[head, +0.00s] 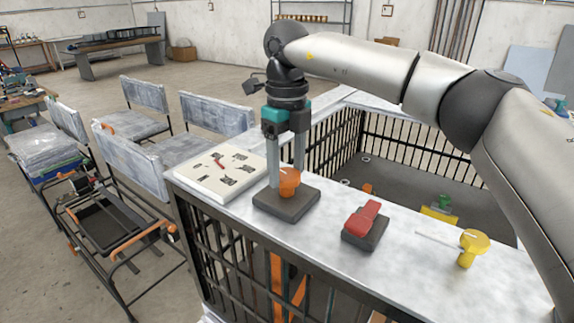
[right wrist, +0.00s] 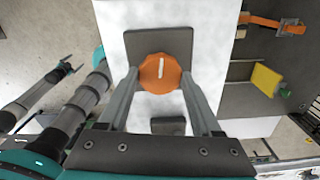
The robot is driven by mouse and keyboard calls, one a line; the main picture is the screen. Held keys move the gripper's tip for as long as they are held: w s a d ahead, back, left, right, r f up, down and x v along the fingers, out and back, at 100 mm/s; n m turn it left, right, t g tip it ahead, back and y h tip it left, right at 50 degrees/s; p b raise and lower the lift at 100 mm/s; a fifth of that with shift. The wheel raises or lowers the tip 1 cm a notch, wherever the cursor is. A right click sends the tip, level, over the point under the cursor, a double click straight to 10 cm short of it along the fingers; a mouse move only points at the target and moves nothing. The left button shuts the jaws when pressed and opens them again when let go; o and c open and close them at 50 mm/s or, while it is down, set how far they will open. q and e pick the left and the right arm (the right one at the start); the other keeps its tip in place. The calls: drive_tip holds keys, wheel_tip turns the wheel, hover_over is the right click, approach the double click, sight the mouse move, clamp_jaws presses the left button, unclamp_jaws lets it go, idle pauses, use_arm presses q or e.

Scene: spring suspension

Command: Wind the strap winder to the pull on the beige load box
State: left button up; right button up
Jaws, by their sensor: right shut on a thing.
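The strap winder is an orange knob (head: 289,182) with a pale mark on a dark square base (head: 287,203), standing on the pale counter. In the right wrist view the knob (right wrist: 160,73) sits between the two fingers, its pale mark running nearly straight up the picture. My right gripper (head: 287,178) points down from above and is shut on the knob. The beige load box (head: 205,186) lies flat left of the winder, with dark markings and a red pointer on its top. The strap itself cannot be made out.
A red block on a dark base (head: 364,226) stands right of the winder. A yellow knob with a pale rod (head: 470,246) stands farther right. The counter (head: 320,245) edges a barred enclosure. Chairs (head: 135,160) and a black-framed cart (head: 110,220) stand at left.

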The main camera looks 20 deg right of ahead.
sight(287, 174)
drive_tip(key=o, duration=1.4)
wheel_tip(287, 174, up, 15)
drive_tip(key=shift+r+p, duration=0.1)
drive_tip(key=shift+p, duration=0.55)
